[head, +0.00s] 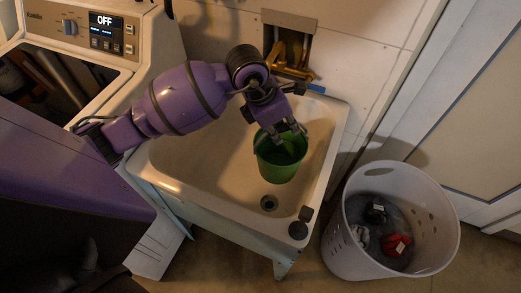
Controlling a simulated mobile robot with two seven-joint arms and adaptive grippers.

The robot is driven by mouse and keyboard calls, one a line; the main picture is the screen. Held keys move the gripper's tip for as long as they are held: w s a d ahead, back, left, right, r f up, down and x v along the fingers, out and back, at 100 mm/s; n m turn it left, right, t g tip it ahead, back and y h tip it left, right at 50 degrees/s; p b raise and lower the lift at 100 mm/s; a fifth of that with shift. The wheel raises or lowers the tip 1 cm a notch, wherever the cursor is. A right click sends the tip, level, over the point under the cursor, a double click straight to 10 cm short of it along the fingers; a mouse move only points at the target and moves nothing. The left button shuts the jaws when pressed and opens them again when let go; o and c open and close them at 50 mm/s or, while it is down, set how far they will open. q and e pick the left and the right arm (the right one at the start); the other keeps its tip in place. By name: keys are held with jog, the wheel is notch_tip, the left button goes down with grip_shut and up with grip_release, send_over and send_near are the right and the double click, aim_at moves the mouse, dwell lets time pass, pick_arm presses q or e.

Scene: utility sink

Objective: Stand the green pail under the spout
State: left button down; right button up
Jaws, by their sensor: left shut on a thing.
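The green pail (278,166) is in the utility sink (190,160), toward its right side and behind the drain. It looks upright, with its open top facing up. My left gripper (284,134) is shut on the pail's rim at the back. The brass spout (289,62) is in a recess in the wall behind the sink, farther back than the pail. I cannot tell whether the pail touches the sink floor. My right gripper is not in view.
A dark drain (268,203) lies in the sink in front of the pail. A dark stopper (300,228) is at the front right corner. A white laundry basket (345,240) with clothes stands to the right. A washing machine (150,40) is at the left. The sink's left half is clear.

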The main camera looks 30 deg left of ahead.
pick_arm(q)
jog(key=w+a+f, duration=0.7)
jog(key=a+f, duration=0.4)
jog(key=f, duration=0.1)
jog(key=shift+w+a+f, duration=0.3)
jog(key=shift+w+f, duration=0.1)
jog(key=c, duration=2.2)
grip_release()
jog(key=shift+f, duration=0.25)
jog(key=o, duration=0.5)
jog(key=shift+r, duration=0.1)
